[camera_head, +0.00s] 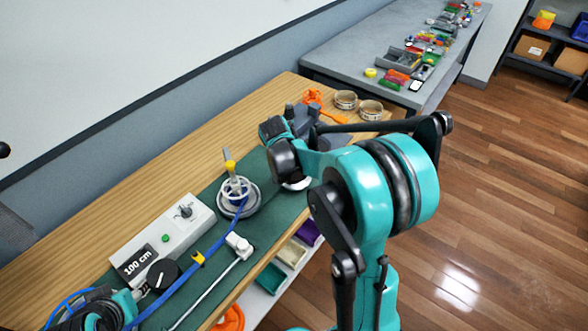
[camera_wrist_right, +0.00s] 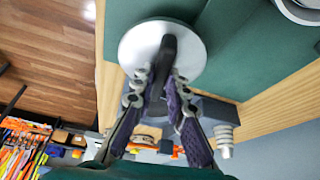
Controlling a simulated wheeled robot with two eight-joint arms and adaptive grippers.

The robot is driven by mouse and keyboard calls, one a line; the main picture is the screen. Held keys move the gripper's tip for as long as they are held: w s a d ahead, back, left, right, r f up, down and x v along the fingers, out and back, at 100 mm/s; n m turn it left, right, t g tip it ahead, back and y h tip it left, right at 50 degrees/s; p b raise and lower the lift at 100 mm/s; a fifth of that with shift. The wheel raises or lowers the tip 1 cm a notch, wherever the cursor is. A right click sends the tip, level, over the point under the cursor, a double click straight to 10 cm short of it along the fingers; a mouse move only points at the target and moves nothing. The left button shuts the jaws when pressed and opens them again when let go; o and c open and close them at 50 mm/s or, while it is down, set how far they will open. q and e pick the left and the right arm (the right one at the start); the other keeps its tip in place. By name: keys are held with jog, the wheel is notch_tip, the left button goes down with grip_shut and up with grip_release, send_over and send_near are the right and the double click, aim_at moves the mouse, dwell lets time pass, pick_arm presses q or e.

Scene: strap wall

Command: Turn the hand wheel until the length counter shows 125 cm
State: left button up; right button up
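The length counter (camera_head: 138,262) is a dark display on a white box and reads 100 cm. A pale round hand wheel (camera_head: 298,184) lies at the bench's front edge, mostly hidden by my right arm in the head view. In the right wrist view the wheel (camera_wrist_right: 188,45) has a dark grip (camera_wrist_right: 167,58) across it. My right gripper (camera_wrist_right: 162,85) has its fingertips close on both sides of this grip and appears shut on it.
A blue strap (camera_head: 212,250) runs along the green mat to a spoked white reel (camera_head: 237,190) with a yellow top. A white clamp (camera_head: 239,244) and a black knob (camera_head: 162,274) stand nearby. Tape rolls (camera_head: 371,109) and an orange tool (camera_head: 313,97) lie at the bench's far end.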

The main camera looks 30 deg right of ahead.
jog(key=o, duration=0.3)
jog(key=shift+o, duration=0.2)
jog(key=shift+r, duration=0.1)
jog(key=v, duration=1.1)
jog(key=shift+r, duration=0.35)
jog(key=shift+s+a, duration=0.1)
jog(key=shift+a, duration=0.05)
